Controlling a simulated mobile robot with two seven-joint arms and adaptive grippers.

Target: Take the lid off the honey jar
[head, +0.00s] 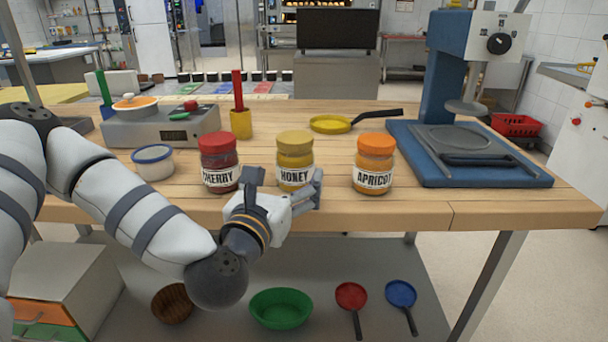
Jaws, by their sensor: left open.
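The honey jar (295,176) stands upright on the wooden table between two other jars. Its mustard-yellow lid (295,142) sits on top of it. My left gripper (287,184) is open in front of the honey jar, with one finger at each side of the jar's lower part as seen here. The gripper covers the jar's bottom, and I cannot tell whether the fingers touch the glass. The lid is clear of the fingers. My right gripper is not in the picture.
The cherry jar (219,174) with a red lid stands close on the left, the apricot jar (373,176) with an orange lid on the right.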

